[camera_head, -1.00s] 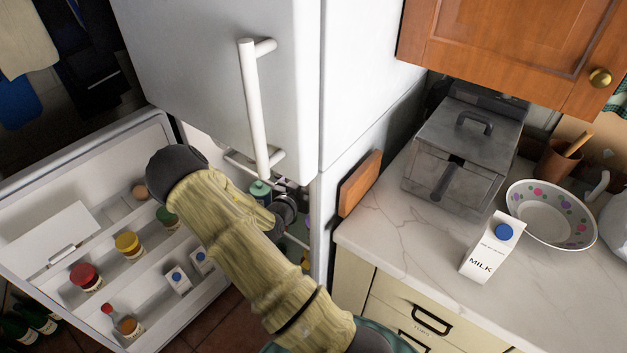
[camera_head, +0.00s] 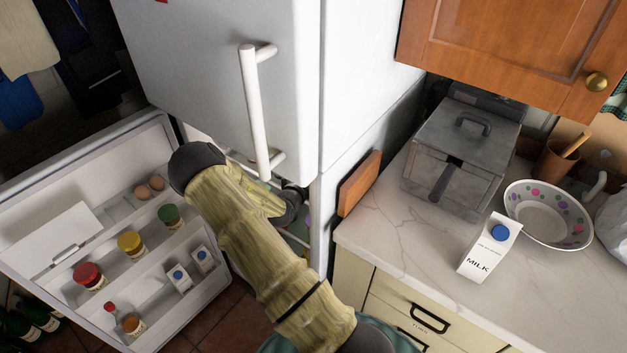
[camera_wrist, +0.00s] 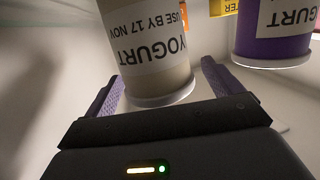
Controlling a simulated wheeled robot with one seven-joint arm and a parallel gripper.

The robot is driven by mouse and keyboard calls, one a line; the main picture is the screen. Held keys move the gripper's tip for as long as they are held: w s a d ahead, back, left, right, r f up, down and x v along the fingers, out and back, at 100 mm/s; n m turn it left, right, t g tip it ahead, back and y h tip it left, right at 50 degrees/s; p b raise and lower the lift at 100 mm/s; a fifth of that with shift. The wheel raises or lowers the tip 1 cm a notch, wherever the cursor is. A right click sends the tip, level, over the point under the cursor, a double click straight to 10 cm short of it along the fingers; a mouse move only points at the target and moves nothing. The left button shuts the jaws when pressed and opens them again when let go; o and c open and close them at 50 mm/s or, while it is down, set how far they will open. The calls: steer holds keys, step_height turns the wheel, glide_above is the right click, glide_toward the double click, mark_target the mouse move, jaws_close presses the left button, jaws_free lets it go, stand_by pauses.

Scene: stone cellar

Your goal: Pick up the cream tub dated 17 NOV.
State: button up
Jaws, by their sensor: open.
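The cream tub (camera_wrist: 150,62) shows in the wrist view with a label reading YOGURT, USE BY 17 NOV, upside down in the picture. My gripper (camera_wrist: 161,72) is open, with one purple-grey finger on each side of the tub's lower end in the picture. A gap shows at the left finger; I cannot tell whether the right finger touches. In the head view my arm reaches into the open fridge, and the gripper and tub are hidden behind the arm and the upper door.
A purple YOGURT tub (camera_wrist: 270,40) stands close to the right of the cream tub, and a yellow item (camera_wrist: 222,7) is behind. The open fridge door (camera_head: 60,190) holds jars and small cartons at left. A milk carton (camera_head: 487,255) stands on the counter (camera_head: 410,235).

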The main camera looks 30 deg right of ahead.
steer(key=c, duration=1)
steer(key=shift+r, duration=0.1)
steer(key=shift+c, duration=0.2)
steer(key=shift+r, duration=0.45)
steer(key=shift+s+a+r+b, duration=0.15)
steer(key=shift+a+b, duration=0.15)
steer(key=f+b+v, duration=0.2)
steer(key=v, duration=1.5)
steer(key=shift+s+a+f, duration=0.2)
steer(key=shift+f, duration=0.05)
